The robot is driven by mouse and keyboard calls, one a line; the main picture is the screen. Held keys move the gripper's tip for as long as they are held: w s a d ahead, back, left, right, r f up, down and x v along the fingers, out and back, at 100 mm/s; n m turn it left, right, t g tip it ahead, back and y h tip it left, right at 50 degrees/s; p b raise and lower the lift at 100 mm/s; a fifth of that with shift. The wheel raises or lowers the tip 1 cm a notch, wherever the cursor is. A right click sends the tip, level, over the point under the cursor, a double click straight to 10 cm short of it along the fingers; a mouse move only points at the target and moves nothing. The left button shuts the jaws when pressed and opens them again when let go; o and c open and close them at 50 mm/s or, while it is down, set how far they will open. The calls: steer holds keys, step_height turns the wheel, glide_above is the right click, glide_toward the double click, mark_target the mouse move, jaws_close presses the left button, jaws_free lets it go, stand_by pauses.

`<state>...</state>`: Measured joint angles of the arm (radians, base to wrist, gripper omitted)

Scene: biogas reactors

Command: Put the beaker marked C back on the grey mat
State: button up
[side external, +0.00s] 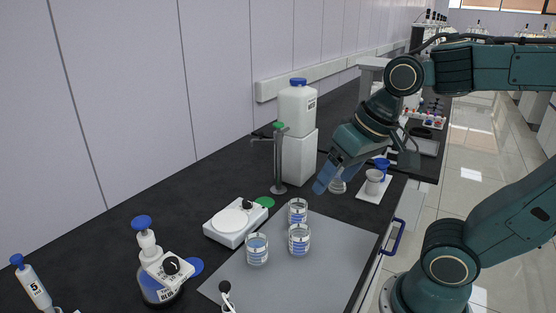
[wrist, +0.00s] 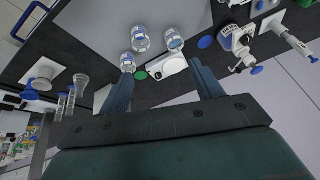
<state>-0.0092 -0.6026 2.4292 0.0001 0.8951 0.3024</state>
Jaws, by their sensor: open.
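Three labelled glass beakers stand upright in the side external view: one front left (side external: 257,249), one front right (side external: 299,239) and one at the back (side external: 297,211). The front two are on the grey mat (side external: 335,262); the back one is at its far corner. I cannot read any letter, so I cannot tell which is C. The wrist view shows the three beakers (wrist: 140,38) beyond my fingers and the grey mat (wrist: 185,12). My gripper (side external: 325,182) is open and empty, above the bench behind the mat, up and right of the back beaker.
A white stirrer plate (side external: 233,220) and a green disc (side external: 264,201) lie beside the mat. A stand (side external: 278,165) and a blue-capped white container (side external: 298,105) rise behind. A clear vessel (side external: 337,187) is near my fingers. A white tray with a cup (side external: 374,182) is at right.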

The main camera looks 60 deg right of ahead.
steer(key=s+n, duration=0.3)
steer(key=shift+d+t, duration=0.1)
steer(key=shift+t, duration=0.3)
stand_by(1.1)
